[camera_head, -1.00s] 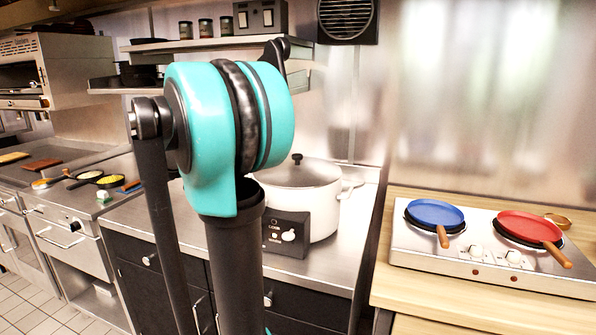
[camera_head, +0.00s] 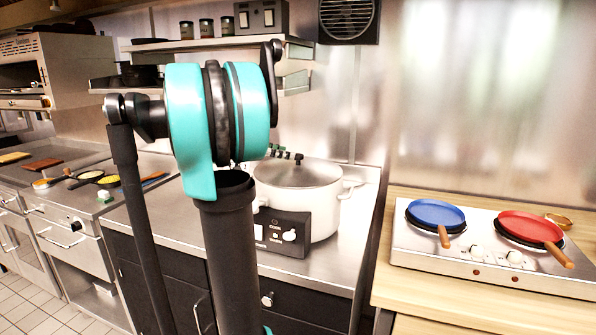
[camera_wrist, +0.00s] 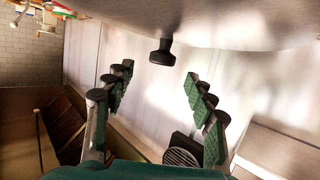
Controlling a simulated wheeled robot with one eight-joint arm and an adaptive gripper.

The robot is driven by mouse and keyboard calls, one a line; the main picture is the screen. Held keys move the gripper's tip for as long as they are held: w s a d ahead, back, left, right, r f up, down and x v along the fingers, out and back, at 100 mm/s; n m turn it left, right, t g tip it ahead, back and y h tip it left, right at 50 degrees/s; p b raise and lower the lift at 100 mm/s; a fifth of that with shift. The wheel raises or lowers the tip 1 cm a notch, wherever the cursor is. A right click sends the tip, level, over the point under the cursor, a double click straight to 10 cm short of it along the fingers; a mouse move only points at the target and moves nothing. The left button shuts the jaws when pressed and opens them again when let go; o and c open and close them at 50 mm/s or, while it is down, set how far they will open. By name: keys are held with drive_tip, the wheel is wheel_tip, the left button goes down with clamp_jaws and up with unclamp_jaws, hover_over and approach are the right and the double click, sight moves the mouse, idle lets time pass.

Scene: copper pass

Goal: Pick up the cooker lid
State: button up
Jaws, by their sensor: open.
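The cooker (camera_head: 322,208) is a white round pot with a black control panel, standing on the steel counter. Its lid (camera_head: 318,175) sits on top, with a black knob (camera_head: 298,158) at the middle. In the wrist view the lid (camera_wrist: 235,22) fills the top edge, and its knob (camera_wrist: 162,53) points down in the picture. My gripper (camera_wrist: 158,88) is open and empty, its green-padded fingers on either side of the knob's line, with the knob just beyond the tips. In the head view my gripper (camera_head: 282,153) shows partly beside the knob, mostly hidden by my arm.
A shelf (camera_head: 200,84) and a wall vent (camera_head: 347,18) are above and behind the cooker. To the right, a hot plate (camera_head: 470,262) holds a blue pan (camera_head: 434,213) and a red pan (camera_head: 528,228). Small pans stand on the left-hand range.

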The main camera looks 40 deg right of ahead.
sight(298, 154)
drive_tip(key=shift+x, duration=3)
drive_tip(key=shift+w+f, duration=0.1)
drive_tip(key=shift+w, duration=0.05)
clamp_jaws()
